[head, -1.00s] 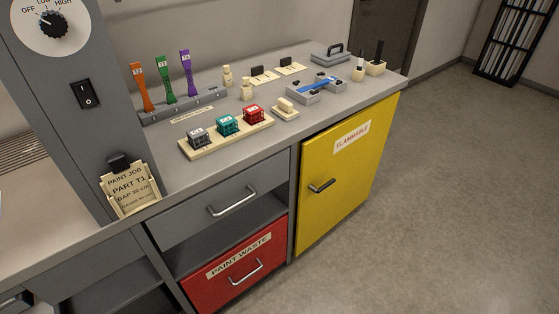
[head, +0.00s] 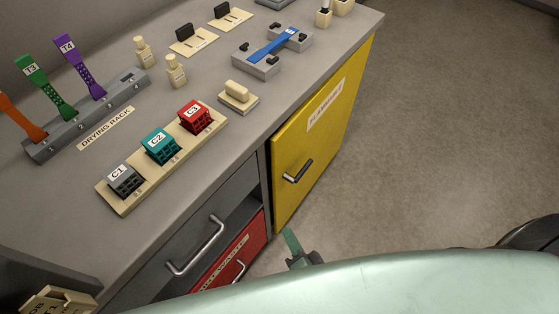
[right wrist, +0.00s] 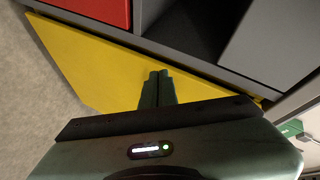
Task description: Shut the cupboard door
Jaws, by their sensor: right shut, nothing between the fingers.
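The yellow cupboard door (head: 318,140), labelled FLAMMABLE, is under the right part of the counter. Its dark handle (head: 298,171) is on its left side. My right gripper (head: 292,243) is shut and empty, low in front of the cabinet, just below the door's lower left corner in the head view. In the right wrist view its fingertips (right wrist: 158,76) overlap the yellow door (right wrist: 100,72); contact cannot be told. My left gripper is not in view.
The red paint-waste drawer (head: 232,262) and grey drawer (head: 195,240) are left of the door, their handles sticking out. The counter (head: 75,190) holds racks and small parts. The floor (head: 440,130) to the right is clear.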

